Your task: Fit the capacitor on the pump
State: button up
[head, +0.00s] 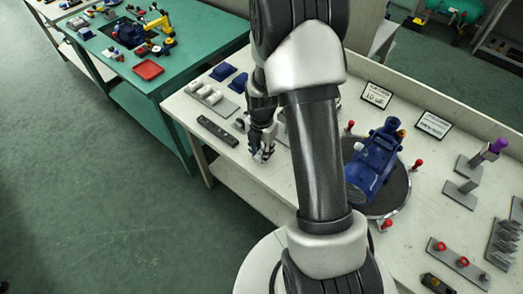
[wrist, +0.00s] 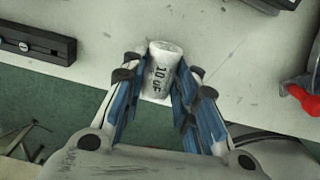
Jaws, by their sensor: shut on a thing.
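A white cylindrical capacitor (wrist: 160,72) marked "10 uF" is between my gripper's fingers in the wrist view. My gripper (head: 262,154) is shut on it near the front edge of the white bench (head: 262,193). In the head view the capacitor is small and mostly hidden by the fingers. The blue pump (head: 374,165) lies on a dark round turntable (head: 397,198) to the right of my gripper, partly hidden by my arm.
A black bar (head: 218,131) lies left of my gripper, with a grey tray of white cylinders (head: 211,97) and blue parts behind. Red knobs surround the turntable. Two label signs (head: 377,95) stand behind the pump. Grey stands and a red-knobbed plate (head: 460,262) are at right.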

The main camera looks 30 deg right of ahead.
jog(key=shift+r+p, duration=1.35)
jog(key=shift+r, duration=0.7)
